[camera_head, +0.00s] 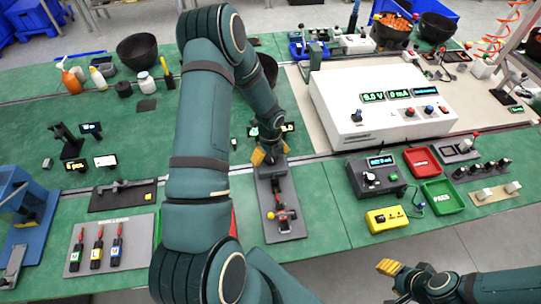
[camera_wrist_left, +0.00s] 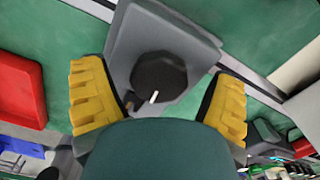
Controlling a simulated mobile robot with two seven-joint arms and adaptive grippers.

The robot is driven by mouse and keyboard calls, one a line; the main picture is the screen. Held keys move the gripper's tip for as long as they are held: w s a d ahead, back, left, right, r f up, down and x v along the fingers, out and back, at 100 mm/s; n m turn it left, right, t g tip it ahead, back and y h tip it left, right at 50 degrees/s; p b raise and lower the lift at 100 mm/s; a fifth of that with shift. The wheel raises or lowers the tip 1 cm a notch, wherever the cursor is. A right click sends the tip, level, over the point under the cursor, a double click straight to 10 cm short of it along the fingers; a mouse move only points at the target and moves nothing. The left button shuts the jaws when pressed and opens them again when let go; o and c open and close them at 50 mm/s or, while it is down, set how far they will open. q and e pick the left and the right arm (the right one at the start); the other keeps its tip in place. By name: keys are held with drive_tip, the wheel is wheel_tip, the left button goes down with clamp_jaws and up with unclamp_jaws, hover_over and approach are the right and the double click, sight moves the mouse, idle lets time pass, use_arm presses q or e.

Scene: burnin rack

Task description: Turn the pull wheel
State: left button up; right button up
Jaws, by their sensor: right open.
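A dark round wheel (camera_wrist_left: 158,78) with a white mark sits on a grey block in the left wrist view. I take it for the pull wheel. My left gripper (camera_wrist_left: 158,100) is open, with one yellow finger on each side of the wheel and gaps showing between. In the head view my left gripper (camera_head: 270,155) is over the far end of a grey fixture plate (camera_head: 287,232), where it and the arm hide the wheel. My right gripper (camera_head: 388,267) is open and empty at the lower right, past the table's front edge.
A red-handled part (camera_head: 281,214) is on the near half of the plate. A white power supply (camera_head: 380,105) stands to the right, with a black meter box (camera_head: 376,178) nearer. A red tray (camera_wrist_left: 22,90) lies left in the left wrist view.

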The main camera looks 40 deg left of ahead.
use_arm(q)
drive_tip(key=c, duration=1)
